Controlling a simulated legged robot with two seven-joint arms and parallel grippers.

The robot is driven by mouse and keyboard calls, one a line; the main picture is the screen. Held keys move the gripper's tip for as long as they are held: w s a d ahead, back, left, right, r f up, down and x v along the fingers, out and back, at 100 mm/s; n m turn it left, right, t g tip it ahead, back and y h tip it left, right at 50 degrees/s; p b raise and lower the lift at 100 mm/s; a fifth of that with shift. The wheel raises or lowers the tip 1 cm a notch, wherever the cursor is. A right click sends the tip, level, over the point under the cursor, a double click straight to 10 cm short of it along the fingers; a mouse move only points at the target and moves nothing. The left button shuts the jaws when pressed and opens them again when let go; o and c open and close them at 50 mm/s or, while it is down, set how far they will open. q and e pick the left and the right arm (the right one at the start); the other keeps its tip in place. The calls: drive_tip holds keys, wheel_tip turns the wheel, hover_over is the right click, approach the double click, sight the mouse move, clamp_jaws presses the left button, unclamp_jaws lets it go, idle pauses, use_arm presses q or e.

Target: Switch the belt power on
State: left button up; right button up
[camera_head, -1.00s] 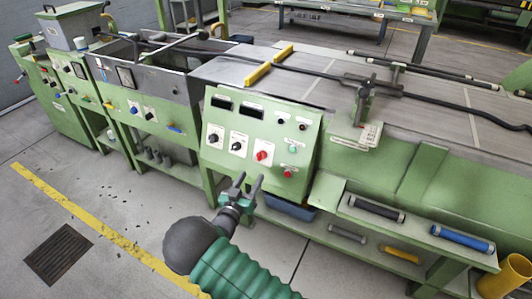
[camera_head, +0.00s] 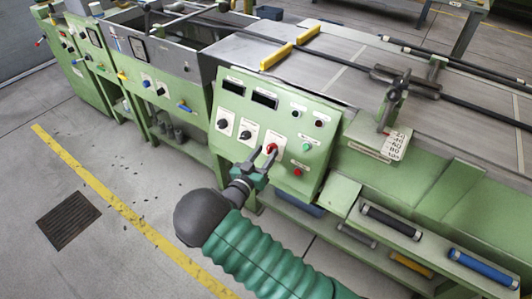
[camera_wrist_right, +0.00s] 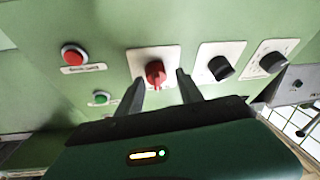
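A red rotary knob (camera_head: 271,148) on a white plate sits on the sloped green control panel (camera_head: 277,121). Its label is too small to read, so I cannot tell if it is the belt power switch. My right gripper (camera_head: 262,158) is right at this knob, with its fingers partly covering the plate. In the right wrist view the red knob (camera_wrist_right: 155,73) shows between the two parted fingertips of the right gripper (camera_wrist_right: 161,78). The gap is wider than the knob, and the gripper looks open; contact is not clear. My left gripper is not in view.
Black knobs (camera_head: 224,124) sit left of the red one. A green button (camera_head: 307,146) and a red button (camera_head: 297,172) are to its right. The conveyor belt (camera_head: 345,85) runs behind the panel. A shelf with dark and blue rollers (camera_head: 484,266) is at lower right.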

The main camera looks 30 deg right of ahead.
drive_tip(key=shift+d, duration=0.15)
drive_tip(key=shift+c, duration=1.1)
drive_tip(key=shift+s+d+f, duration=0.15)
drive_tip(key=shift+d, duration=0.35)
clamp_jaws()
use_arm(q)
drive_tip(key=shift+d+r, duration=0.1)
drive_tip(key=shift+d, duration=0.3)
use_arm(e)
drive_tip(key=shift+a, duration=0.15)
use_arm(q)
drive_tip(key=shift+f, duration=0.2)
use_arm(e)
drive_tip(key=shift+f+m, duration=0.1)
drive_tip(key=shift+m, duration=0.3)
use_arm(q)
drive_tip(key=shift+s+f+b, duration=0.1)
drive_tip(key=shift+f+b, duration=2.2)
drive_tip(key=shift+b, duration=0.25)
use_arm(e)
drive_tip(key=shift+w+a+m+g+h, duration=0.15)
drive_tip(key=shift+m+g, duration=0.9)
drive_tip(key=shift+m, duration=1.4)
drive_tip(key=shift+w+m+g+h, duration=0.2)
drive_tip(key=shift+m+g, duration=0.9)
drive_tip(key=shift+m, duration=1.3)
drive_tip(key=shift+w+a+m+g+h, duration=0.15)
drive_tip(key=shift+m+g, duration=0.9)
drive_tip(key=shift+m, duration=1.4)
